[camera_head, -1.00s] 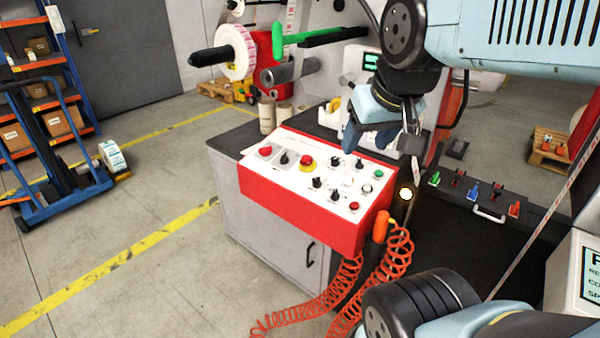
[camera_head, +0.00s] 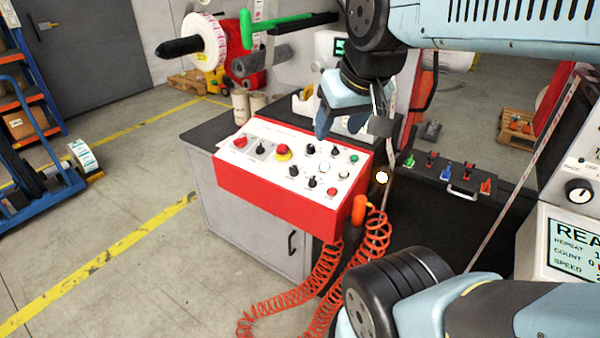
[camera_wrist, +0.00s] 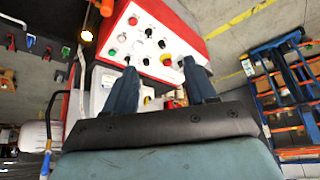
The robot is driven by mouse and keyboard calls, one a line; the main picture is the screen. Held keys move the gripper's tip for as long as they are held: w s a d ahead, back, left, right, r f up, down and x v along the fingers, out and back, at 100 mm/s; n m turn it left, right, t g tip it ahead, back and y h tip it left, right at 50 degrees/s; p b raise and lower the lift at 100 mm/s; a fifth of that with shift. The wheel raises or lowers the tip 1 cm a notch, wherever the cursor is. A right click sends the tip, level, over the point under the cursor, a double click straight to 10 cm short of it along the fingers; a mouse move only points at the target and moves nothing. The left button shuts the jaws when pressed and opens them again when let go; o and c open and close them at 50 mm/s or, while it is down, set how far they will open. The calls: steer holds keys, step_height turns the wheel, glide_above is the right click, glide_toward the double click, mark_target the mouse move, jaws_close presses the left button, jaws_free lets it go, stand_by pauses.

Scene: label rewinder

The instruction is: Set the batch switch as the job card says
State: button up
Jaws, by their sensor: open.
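A sloped control panel with a white face and red sides (camera_head: 270,192) carries several black rotary switches, among them one on a grey plate (camera_head: 260,149), and red and green buttons. Its labels are too small to read, so I cannot tell which is the batch switch. No readable job card is in view. My gripper (camera_head: 328,122) has blue fingers and hangs by the panel's far right edge. In the wrist view, my gripper (camera_wrist: 160,76) is open with its fingers apart, nothing between them, pointing toward the panel face (camera_wrist: 140,45).
A display (camera_head: 575,250) reading "REA…", REPEAT, COUNT and SPEED stands at right, cut off, below a black knob (camera_head: 578,191). An orange coiled hose (camera_head: 330,270) hangs before the cabinet. Coloured levers (camera_head: 445,172) sit on a dark bench. A label roll (camera_head: 205,40) is behind.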

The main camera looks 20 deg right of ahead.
stand_by(0.4)
steer(key=shift+w, duration=0.25)
steer(key=c, duration=0.3)
steer(key=w+f+m+g, duration=0.1)
steer(key=w, duration=0.3)
steer(key=w+d+f+m+g, duration=0.1)
steer(key=w+f, duration=0.1)
steer(key=w, duration=0.2)
steer(key=w+f+m+g, duration=0.1)
steer(key=w, duration=0.3)
steer(key=shift+w+d+f+m, duration=0.2)
steer(key=shift+d+f+m, duration=0.05)
steer(key=shift+d+m, duration=0.15)
steer(key=m+g, duration=0.3)
glide_above(311, 178)
steer(key=a, duration=0.1)
step_height(311, 178, down, 10)
steer(key=shift+h, duration=0.4)
steer(key=f, duration=0.9)
steer(key=d+f, duration=0.1)
steer(key=f, duration=0.3)
steer(key=shift+f, duration=0.15)
steer(key=shift+c, duration=0.4)
jaws_close()
